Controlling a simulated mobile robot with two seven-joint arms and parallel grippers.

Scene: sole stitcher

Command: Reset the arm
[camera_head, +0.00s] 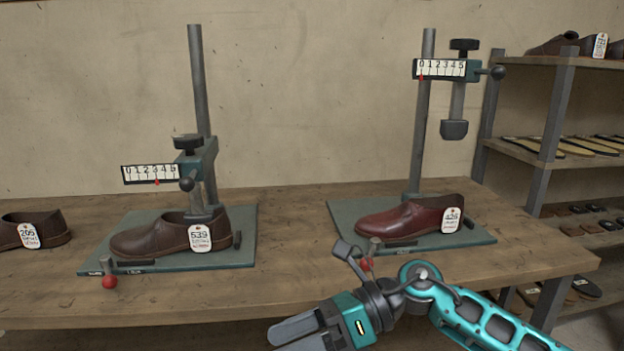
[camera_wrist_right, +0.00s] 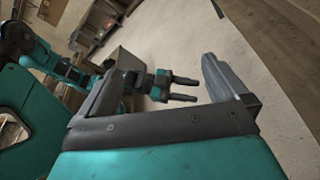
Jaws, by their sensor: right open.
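My right gripper (camera_head: 290,335) is open and empty at the bottom of the head view, in front of the workbench (camera_head: 290,270) and left of its arm. In the right wrist view its fingers (camera_wrist_right: 162,85) stand wide apart. My left gripper (camera_wrist_right: 183,88) shows beyond them in that view, with its two fingers apart and nothing visible between. It is out of the head view.
Two stitching stands (camera_head: 102,262) (camera_head: 348,228) sit on the bench. The left one's foot meets a brown shoe (camera_head: 150,237); the right one's head is raised above a red-brown shoe (camera_head: 400,217). Another shoe (camera_head: 50,225) is far left. A shelf (camera_head: 535,150) stands right.

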